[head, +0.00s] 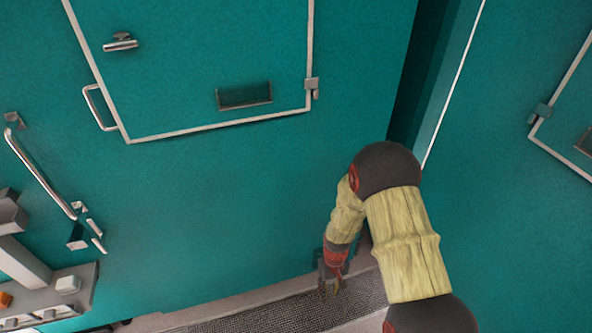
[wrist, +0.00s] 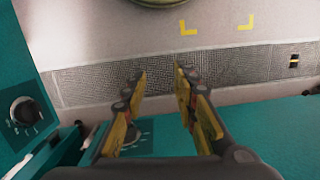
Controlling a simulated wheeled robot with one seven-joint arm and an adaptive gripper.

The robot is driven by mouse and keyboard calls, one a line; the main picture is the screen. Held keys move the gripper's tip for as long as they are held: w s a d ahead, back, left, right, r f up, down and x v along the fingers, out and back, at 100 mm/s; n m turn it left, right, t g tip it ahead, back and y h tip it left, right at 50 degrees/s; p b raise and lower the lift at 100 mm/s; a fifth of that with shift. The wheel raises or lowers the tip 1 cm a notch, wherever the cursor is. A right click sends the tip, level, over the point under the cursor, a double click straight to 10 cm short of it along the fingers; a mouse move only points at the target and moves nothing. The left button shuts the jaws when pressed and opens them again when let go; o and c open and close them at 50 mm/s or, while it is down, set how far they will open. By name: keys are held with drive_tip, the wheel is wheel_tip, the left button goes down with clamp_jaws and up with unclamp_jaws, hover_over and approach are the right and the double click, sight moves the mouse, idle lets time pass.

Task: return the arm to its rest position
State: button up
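My arm reaches down from the lower right of the head view, bent at a dark elbow joint. My gripper (head: 331,286) hangs low in front of the teal chamber wall (head: 225,195), above a grey floor grating (head: 290,316). In the wrist view my gripper (wrist: 160,78) points toward the grating (wrist: 220,72). Its two yellow-padded fingers are spread apart with nothing between them.
A chamber door (head: 200,60) with a pale frame is on the wall. A long metal handle (head: 38,172) and a grey control box (head: 60,295) stick out at left. Yellow corner marks (wrist: 188,28) lie on the floor. A dark knob (wrist: 25,111) shows at left.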

drive_tip(key=s+d+r+m+t+p, duration=0.1)
drive_tip(key=s+r, duration=0.4)
drive_tip(key=r, duration=1.2)
drive_tip(key=s+d+r+m+t+p, duration=0.1)
drive_tip(key=s+r, duration=0.5)
drive_tip(key=r, duration=1.2)
drive_tip(key=s+d+r+t+p, duration=0.2)
drive_tip(key=s+d+r+t, duration=0.3)
drive_tip(key=r, duration=1.3)
drive_tip(key=shift+s+r+m+p, duration=0.15)
drive_tip(key=shift+s+m+p, duration=0.2)
drive_tip(key=shift+s, duration=0.2)
